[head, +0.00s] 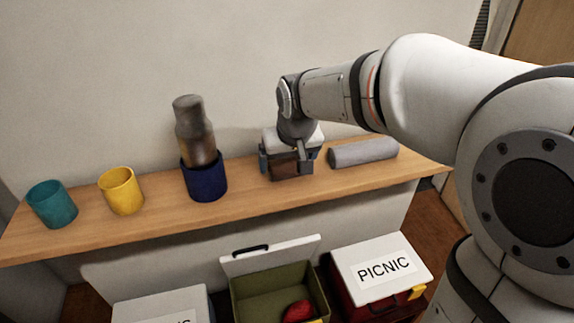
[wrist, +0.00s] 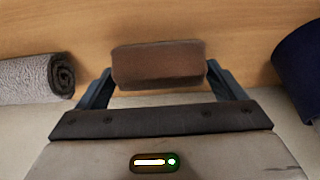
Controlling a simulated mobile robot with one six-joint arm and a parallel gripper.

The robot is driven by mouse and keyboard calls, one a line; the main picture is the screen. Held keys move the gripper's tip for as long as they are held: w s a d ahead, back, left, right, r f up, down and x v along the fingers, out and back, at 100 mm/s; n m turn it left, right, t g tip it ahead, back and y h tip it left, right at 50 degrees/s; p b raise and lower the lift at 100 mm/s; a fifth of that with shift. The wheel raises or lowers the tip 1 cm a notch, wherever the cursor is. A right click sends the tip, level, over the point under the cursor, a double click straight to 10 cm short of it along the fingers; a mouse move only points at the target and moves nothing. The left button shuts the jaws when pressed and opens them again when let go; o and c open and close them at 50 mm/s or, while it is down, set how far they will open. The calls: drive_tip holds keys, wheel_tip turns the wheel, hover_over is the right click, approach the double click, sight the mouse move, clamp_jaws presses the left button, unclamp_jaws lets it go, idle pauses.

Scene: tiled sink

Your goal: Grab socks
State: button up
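A brown, soft-edged block (wrist: 158,66) lies between the two fingers of my gripper (wrist: 158,72) in the wrist view; I cannot tell whether it is folded socks. In the head view my gripper (head: 284,164) points down over the wooden shelf, with the brown block (head: 285,165) partly hidden between its fingers. The fingers are far apart, close at both ends of the block. I cannot tell whether they press on it. No other thing looks plainly like socks.
A grey rolled cloth (head: 363,152) lies right of my gripper. A dark blue cup (head: 205,182) holding a grey-brown bottle (head: 193,128) stands left, then yellow (head: 121,192) and teal (head: 52,205) cups. Below are an open green box (head: 262,292) with a red item and a PICNIC-labelled box (head: 381,270).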

drive_tip(key=c, duration=0.7)
drive_tip(key=shift+c, duration=0.3)
drive_tip(key=shift+r, duration=0.15)
